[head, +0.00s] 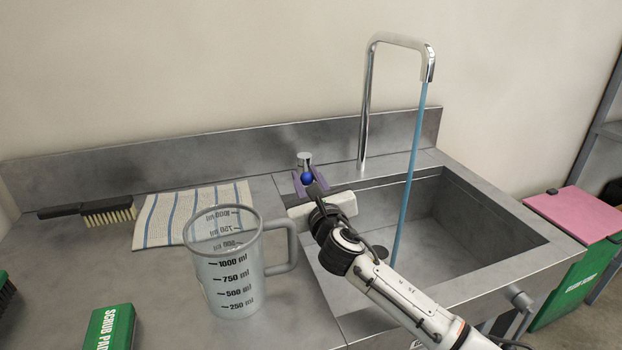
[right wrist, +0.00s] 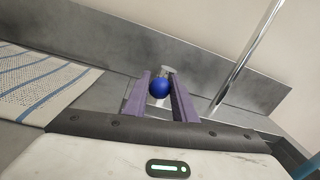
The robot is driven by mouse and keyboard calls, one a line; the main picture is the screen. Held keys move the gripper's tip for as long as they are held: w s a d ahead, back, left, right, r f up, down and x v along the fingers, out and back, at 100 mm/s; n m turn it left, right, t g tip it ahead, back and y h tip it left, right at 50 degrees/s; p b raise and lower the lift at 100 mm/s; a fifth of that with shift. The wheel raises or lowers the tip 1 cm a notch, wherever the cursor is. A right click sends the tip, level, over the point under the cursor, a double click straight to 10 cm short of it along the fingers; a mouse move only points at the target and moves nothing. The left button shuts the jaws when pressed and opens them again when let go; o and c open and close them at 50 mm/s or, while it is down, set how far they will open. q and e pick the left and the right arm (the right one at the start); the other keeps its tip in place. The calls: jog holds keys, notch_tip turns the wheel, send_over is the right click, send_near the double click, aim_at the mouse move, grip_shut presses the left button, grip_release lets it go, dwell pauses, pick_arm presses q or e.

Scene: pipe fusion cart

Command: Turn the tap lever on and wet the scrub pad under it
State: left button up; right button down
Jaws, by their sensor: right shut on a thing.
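The tap's tall chrome spout (head: 367,100) stands behind the sink (head: 435,235). A blue stream of water (head: 409,180) falls from its tip into the basin. The tap lever with a round blue knob (head: 307,178) is on the deck left of the spout. My right gripper (head: 308,186) reaches it from the front, with its purple fingers on either side of the knob; in the right wrist view the knob (right wrist: 160,89) sits between the fingertips. A green item lettered as a scrub pad (head: 110,328) lies at the bottom left, partly cut off. My left gripper is not in view.
A clear measuring jug (head: 226,275) stands just left of my right arm. A striped cloth (head: 165,218) and a black-handled brush (head: 107,212) lie behind it. A green box with a pink top (head: 570,216) is beyond the sink's right edge.

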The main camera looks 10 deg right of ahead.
jog(key=shift+f, duration=0.1)
jog(key=c, duration=1.5)
grip_release()
jog(key=shift+o, duration=0.2)
jog(key=shift+r, duration=0.5)
notch_tip(320, 180, up, 9)
jog(key=p, duration=0.2)
jog(key=shift+p, duration=0.35)
